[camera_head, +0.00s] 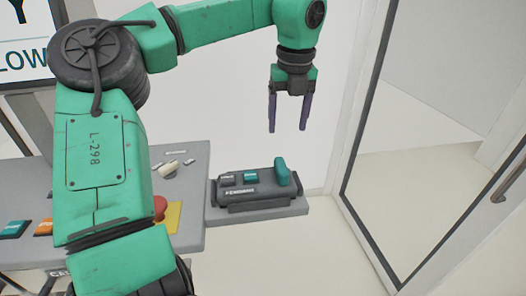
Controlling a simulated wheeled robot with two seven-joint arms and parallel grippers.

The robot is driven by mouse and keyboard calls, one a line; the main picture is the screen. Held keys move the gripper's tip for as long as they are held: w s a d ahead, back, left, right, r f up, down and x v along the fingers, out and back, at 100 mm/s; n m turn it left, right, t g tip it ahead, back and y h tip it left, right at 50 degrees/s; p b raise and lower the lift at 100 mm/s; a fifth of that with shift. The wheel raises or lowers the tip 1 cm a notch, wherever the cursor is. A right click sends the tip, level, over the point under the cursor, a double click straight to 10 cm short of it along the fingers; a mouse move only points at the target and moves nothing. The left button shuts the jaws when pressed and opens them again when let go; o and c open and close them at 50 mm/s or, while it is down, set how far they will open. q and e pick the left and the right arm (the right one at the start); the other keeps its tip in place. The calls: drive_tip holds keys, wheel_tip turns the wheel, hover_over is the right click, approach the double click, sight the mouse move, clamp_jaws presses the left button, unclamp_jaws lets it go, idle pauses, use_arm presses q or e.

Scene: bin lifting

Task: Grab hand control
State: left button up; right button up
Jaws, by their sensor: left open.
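The hand control (253,186) is a dark grey box with two buttons, one grey and one teal, and a rounded teal lever at its right end. It rests on a grey shelf (217,213) at the right end of the console. My left gripper (287,129) points down with its two dark fingers apart and nothing between them. In the picture it is above the right end of the hand control, clear of it. My right gripper does not show.
A grey console (196,163) stands left of the shelf, partly hidden by my green arm. It bears a red knob on a yellow plate (174,217), an orange button (43,227) and a teal button (14,229). A dark-framed glass door (350,165) stands at the right.

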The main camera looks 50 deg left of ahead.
use_arm(q)
drive_tip(key=p, duration=0.2)
hover_over(282, 164)
drive_tip(key=s, duration=0.1)
drive_tip(key=f, duration=0.6)
drive_tip(key=shift+s+d, duration=0.15)
drive_tip(key=shift+d, duration=0.2)
drive_tip(key=f, duration=0.1)
drive_tip(key=w+f, duration=0.1)
drive_tip(key=shift+a+f+p, duration=0.3)
drive_tip(key=shift+p, duration=0.1)
wheel_tip(282, 164, down, 3)
drive_tip(key=p, duration=0.2)
drive_tip(key=shift+d+r+p, duration=0.1)
drive_tip(key=shift+r+p, duration=0.1)
drive_tip(key=shift+p, duration=0.1)
wheel_tip(282, 164, down, 2)
drive_tip(key=shift+f, duration=0.15)
drive_tip(key=shift+a+f, duration=0.15)
drive_tip(key=shift+a, duration=0.1)
drive_tip(key=shift+w, duration=0.1)
clamp_jaws()
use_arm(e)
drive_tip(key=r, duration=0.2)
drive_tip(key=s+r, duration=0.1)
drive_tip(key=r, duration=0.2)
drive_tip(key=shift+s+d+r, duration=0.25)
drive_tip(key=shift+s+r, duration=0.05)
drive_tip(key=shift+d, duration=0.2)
